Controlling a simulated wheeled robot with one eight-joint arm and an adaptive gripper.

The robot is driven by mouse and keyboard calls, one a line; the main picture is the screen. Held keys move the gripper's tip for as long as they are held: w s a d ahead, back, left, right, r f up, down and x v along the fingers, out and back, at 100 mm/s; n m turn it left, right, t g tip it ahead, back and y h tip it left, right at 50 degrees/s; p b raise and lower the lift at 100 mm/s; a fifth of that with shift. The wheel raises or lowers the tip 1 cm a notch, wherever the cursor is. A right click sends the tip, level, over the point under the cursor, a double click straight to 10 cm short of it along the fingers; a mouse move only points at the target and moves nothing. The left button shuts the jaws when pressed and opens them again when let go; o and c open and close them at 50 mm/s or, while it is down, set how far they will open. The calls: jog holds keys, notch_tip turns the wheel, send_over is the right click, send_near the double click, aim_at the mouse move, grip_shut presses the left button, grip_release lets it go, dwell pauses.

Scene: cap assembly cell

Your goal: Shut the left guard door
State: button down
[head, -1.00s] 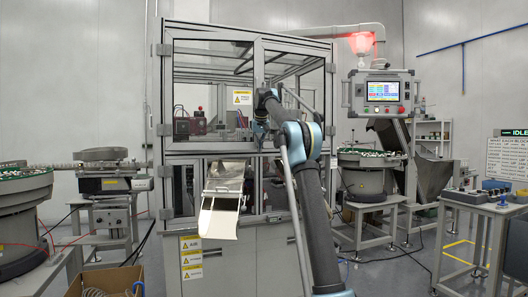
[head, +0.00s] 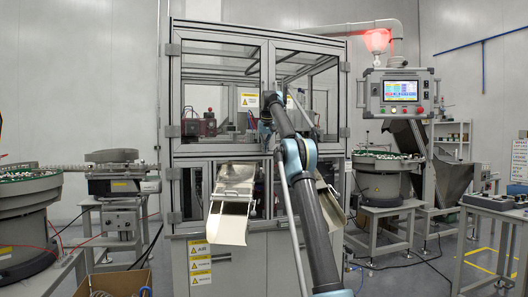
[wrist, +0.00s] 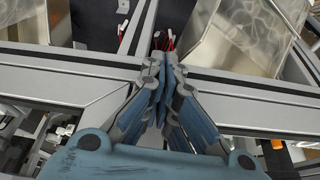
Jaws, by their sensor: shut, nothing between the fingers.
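The left guard door (head: 222,47) is a clear panel in a grey metal frame, at the upper left of the machine front in the head view. It looks roughly in line with the front, but I cannot tell whether it is fully shut.
A metal chute (head: 232,205) sticks out below the door, and a second chute (head: 331,204) shows right of my arm. A control panel (head: 401,91) hangs at the right. Bowl feeders stand left (head: 25,205) and right (head: 388,180). A cardboard box (head: 112,283) is at the front left.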

jog(key=shift+w+d, duration=0.25)
jog(key=shift+w, duration=0.2)
jog(key=shift+s+r, duration=0.1)
jog(key=shift+r, duration=0.1)
jog(key=s+d+f, duration=0.3)
jog(key=s, duration=1.1)
jog(key=s+d+f, duration=0.2)
jog(key=s+d, duration=0.1)
jog(key=s, duration=1.2)
jog(key=s+d+f+g, duration=0.1)
jog(key=s+d+f, duration=0.2)
jog(key=s+f, duration=1.6)
jog(key=s+d+f+m+g, duration=0.1)
jog(key=s+d+f, duration=0.2)
jog(key=s+f, duration=1.7)
jog(key=shift+s+f+m+h, duration=0.15)
jog(key=shift+s+m+h, duration=0.2)
jog(key=shift+s, duration=0.75)
